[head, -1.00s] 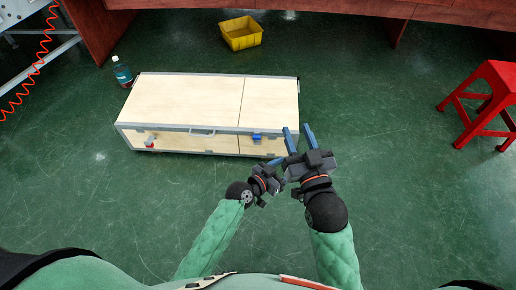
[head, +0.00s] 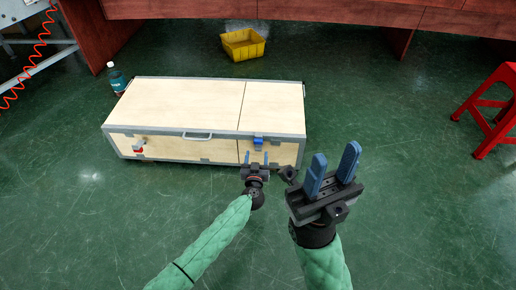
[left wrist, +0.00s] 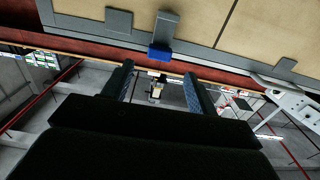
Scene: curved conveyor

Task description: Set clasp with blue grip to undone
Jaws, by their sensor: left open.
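A wooden case (head: 185,105) with grey metal edging stands on the floor. The clasp with the blue grip (head: 258,141) is on its front face, right of the handle. It also shows in the left wrist view (left wrist: 160,53), above and between the fingers. A clasp with a red grip (head: 139,148) is at the front left. My left gripper (head: 256,158) is open and empty, just below the blue grip and apart from it in the left wrist view. My right gripper (head: 333,170) is open and empty, to the right and nearer the head camera.
A handle (head: 197,136) sits on the case front between the clasps. A bottle (head: 116,79) stands behind its left end. A yellow bin (head: 243,44) lies behind it, and a red stool (head: 490,110) stands at right. The floor in front is clear.

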